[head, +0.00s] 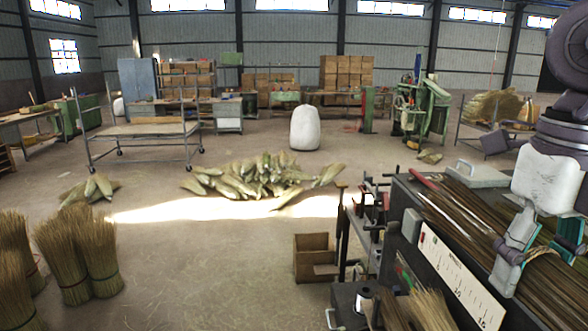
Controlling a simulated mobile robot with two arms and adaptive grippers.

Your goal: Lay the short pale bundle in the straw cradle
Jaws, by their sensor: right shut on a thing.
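My right gripper (536,254) reaches down from the upper right onto the bench at the right. It is shut on straw between its fingers; the grip is partly hidden by the fingers and I cannot tell how much it holds. Long brown straw (463,222) lies along the bench, passing under and around the gripper. I cannot make out the cradle's own edges beneath it. A short pale bundle (428,311) shows at the bottom edge, in front of the bench, cut off by the frame. My left gripper is not in view.
A white board with scale marks (455,278) fronts the bench. A red-handled tool (426,181) and a pale box (477,173) lie at its back. A cardboard box (314,257) stands on the floor. Standing straw sheaves (100,257) are at left; the floor between is open.

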